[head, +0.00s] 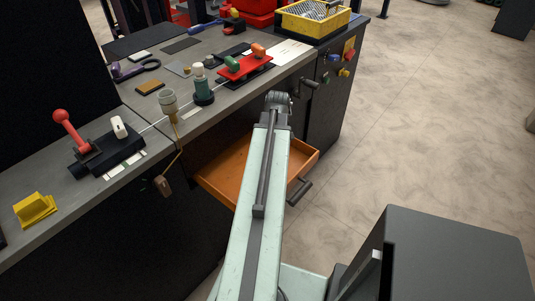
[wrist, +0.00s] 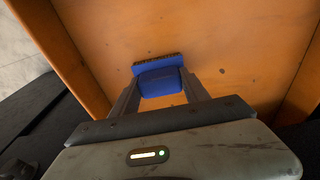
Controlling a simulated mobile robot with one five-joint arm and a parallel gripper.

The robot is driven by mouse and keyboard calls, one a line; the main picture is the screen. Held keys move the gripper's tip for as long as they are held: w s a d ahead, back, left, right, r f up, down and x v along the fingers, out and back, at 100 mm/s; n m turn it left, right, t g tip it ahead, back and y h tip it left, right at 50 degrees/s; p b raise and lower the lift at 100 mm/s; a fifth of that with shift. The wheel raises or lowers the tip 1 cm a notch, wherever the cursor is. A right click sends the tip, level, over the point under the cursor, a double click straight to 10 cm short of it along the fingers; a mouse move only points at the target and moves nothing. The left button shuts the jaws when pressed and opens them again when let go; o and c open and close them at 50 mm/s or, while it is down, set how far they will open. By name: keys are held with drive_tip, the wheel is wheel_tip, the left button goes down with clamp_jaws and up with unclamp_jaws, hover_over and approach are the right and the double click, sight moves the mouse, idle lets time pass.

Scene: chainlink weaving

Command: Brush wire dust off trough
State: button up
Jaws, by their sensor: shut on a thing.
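My gripper (wrist: 160,92) is shut on a blue brush (wrist: 160,82) with a dark bristle edge along its far side. It is over an orange open tray (wrist: 235,45), like a pulled-out drawer, which may be the trough. A few small dark specks lie on the tray's floor. Whether the bristles touch the floor, I cannot tell. In the head view the orange tray (head: 222,177) juts out below the bench; my arm covers part of it and hides my gripper and the brush.
A black handle (head: 298,191) is on the tray's front. The floor (head: 430,120) at right is open.

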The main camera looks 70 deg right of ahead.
drive_tip(key=shift+s+d, duration=0.3)
drive_tip(key=shift+d, duration=0.55)
drive_tip(key=shift+s+d, duration=0.3)
drive_tip(key=shift+d, duration=0.5)
drive_tip(key=shift+a, duration=0.1)
drive_tip(key=shift+w+a+r, duration=0.1)
drive_tip(key=shift+w+a, duration=0.15)
drive_tip(key=shift+a, duration=0.5)
drive_tip(key=shift+w+a+f, duration=0.1)
drive_tip(key=shift+w+a, duration=0.2)
drive_tip(key=shift+a, duration=0.5)
drive_tip(key=shift+w+a+f, duration=0.1)
drive_tip(key=shift+w+a, duration=0.15)
drive_tip(key=shift+a, duration=0.55)
drive_tip(key=shift+w+a, duration=0.2)
drive_tip(key=shift+a, duration=0.3)
drive_tip(key=shift+w+a, duration=0.2)
drive_tip(key=shift+a, duration=0.25)
drive_tip(key=shift+d+r, duration=0.1)
drive_tip(key=shift+d, duration=0.1)
